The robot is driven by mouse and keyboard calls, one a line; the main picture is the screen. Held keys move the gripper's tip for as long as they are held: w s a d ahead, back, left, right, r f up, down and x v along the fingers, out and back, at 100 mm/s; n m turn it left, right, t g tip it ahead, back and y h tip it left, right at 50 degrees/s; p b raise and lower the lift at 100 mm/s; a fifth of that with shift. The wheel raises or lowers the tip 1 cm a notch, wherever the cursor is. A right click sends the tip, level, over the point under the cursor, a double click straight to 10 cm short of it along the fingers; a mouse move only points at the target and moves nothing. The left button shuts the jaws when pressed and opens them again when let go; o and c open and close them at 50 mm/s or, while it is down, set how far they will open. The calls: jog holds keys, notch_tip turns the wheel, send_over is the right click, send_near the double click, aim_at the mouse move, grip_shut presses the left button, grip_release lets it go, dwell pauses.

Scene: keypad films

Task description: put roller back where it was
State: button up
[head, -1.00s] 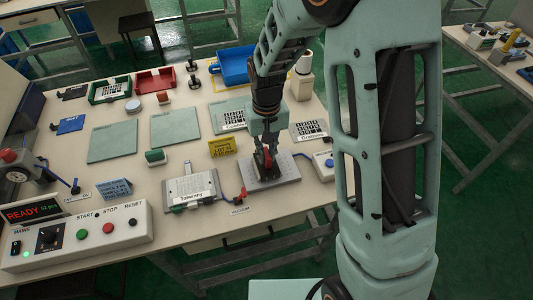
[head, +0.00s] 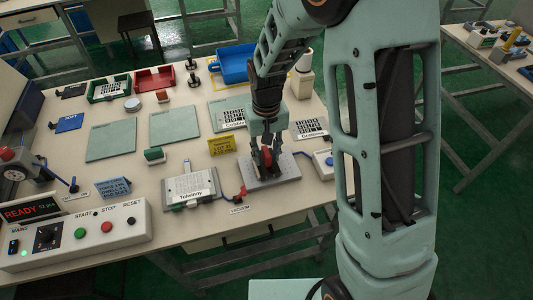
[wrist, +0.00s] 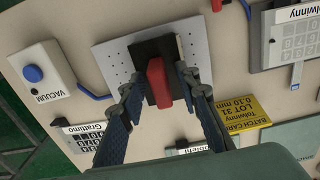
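A red-handled piece, which looks like the roller (wrist: 157,82), stands on a black patch on the grey perforated vacuum plate (wrist: 108,54). In the head view the red piece (head: 267,156) shows between my fingers, on the plate (head: 289,174). My gripper (wrist: 157,80) is low over the plate with one finger on each side of the red piece. The fingers look spread, with a gap beside the red in the wrist view. My gripper (head: 266,158) partly hides the piece in the head view, and its underside is hidden.
The Tolwinny screen (head: 190,186) lies left of the plate, with a yellow batch card (head: 222,146) behind it. A green-topped block (head: 154,156) stands farther left. The vacuum box (wrist: 38,70) and the Gratinno sheet (wrist: 84,136) are close by.

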aim_at(267, 151)
notch_tip(267, 151, up, 13)
dwell(0.3)
jog(key=shift+w+r, duration=0.1)
dwell(0.4)
